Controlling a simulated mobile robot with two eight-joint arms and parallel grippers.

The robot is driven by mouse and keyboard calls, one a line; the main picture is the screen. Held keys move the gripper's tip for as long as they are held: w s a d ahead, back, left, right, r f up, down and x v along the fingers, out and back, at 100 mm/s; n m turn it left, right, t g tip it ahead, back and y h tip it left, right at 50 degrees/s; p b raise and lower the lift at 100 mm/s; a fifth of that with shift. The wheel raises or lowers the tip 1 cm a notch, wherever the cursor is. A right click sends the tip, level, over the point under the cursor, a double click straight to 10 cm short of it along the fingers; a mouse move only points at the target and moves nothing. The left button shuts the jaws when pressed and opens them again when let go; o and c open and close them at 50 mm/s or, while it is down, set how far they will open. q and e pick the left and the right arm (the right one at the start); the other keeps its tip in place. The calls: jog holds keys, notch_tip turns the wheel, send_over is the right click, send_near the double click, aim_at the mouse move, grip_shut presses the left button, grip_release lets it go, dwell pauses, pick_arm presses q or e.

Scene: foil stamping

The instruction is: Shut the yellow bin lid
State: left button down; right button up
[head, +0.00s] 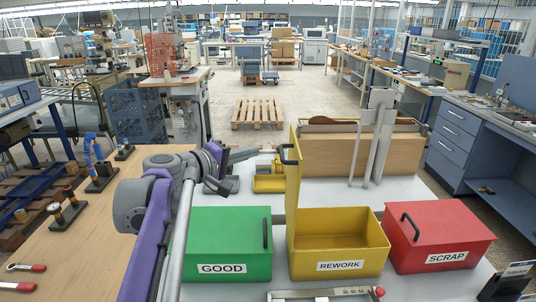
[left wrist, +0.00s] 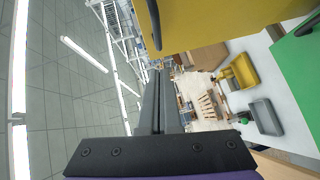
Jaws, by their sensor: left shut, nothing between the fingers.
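The yellow bin (head: 338,229), labelled REWORK, stands between the green GOOD bin (head: 230,230) and the red SCRAP bin (head: 440,238). Its yellow lid (head: 294,190) stands upright on the bin's left side, with a dark handle (head: 288,155) near its top, facing left. The bin's inside looks empty. My left gripper (head: 254,152) is shut and empty, above and behind the green bin, left of the lid and apart from it. In the left wrist view its shut fingers (left wrist: 156,78) point away, with the yellow lid (left wrist: 205,18) close above them. My right gripper is not in view.
The green and red bins have their lids shut. A small yellow tray (head: 269,183) and a small grey tray (head: 229,186) lie behind the green bin. A wooden board box (head: 340,155) stands behind the yellow bin. A metal frame (head: 325,294) lies in front.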

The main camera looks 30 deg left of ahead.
pick_arm(q)
jog(key=shift+w+d+f, duration=0.25)
jog(key=shift+w+d, duration=0.45)
jog(key=shift+d, duration=0.25)
jog(key=shift+w+d+f, duration=0.25)
jog(key=shift+w+d, duration=0.45)
jog(key=shift+d, duration=0.2)
jog(key=shift+w, duration=0.1)
